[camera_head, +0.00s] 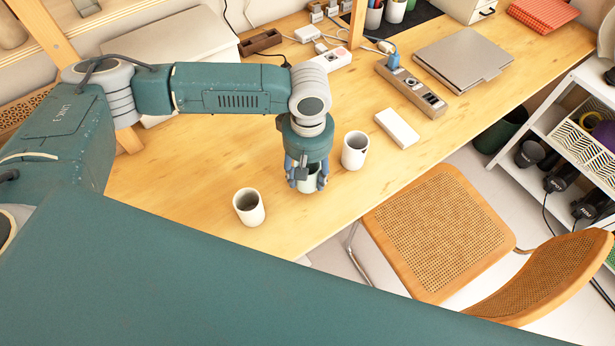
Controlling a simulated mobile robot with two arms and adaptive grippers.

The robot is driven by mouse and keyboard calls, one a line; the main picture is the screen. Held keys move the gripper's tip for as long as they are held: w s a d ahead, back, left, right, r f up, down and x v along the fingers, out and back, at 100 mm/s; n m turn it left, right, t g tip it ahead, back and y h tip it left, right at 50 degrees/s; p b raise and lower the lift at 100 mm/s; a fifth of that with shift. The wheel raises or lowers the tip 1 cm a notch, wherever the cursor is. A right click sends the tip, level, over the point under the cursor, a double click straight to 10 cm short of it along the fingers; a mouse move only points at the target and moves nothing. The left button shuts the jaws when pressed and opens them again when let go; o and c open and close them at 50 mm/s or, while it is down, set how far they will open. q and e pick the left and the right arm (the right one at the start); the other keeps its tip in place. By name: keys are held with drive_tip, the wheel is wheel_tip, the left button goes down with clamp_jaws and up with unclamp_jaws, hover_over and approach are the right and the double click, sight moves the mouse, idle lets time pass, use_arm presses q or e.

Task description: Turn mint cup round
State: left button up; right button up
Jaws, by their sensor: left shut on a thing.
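My left gripper (306,176) points down over the wooden table and is shut on a cup. That cup, pale with a greenish tint, is the mint cup (309,185) as far as I can tell. It is partly hidden by the fingers. I cannot tell whether its base touches the table. A white cup (249,208) stands upright to the left and nearer the table's front edge. Another white cup (354,151) stands upright close by on the right. My right gripper is not in view.
A white box (397,128), a power strip (412,91) and a closed laptop (463,59) lie to the right on the table (190,172). A cane chair (440,230) stands at the front edge. My own teal body part covers the lower left.

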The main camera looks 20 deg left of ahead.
use_arm(q)
drive_tip(key=n+b, duration=0.3)
drive_tip(key=shift+w+f, duration=0.1)
drive_tip(key=shift+f, duration=0.05)
drive_tip(key=shift+r+n+p, duration=0.35)
drive_tip(key=shift+n+p, duration=0.15)
drive_tip(key=shift+p, duration=0.2)
drive_tip(key=n+p, duration=0.4)
drive_tip(key=p, duration=0.3)
drive_tip(key=shift+n, duration=0.3)
drive_tip(key=n+p, duration=0.3)
drive_tip(key=p, duration=0.2)
drive_tip(key=shift+p, duration=0.3)
drive_tip(key=n+p, duration=0.5)
drive_tip(key=p, duration=0.1)
drive_tip(key=shift+p, duration=0.35)
drive_tip(key=shift+f, duration=1)
drive_tip(key=shift+f, duration=0.15)
drive_tip(key=o, duration=1.4)
drive_tip(key=shift+c, duration=0.2)
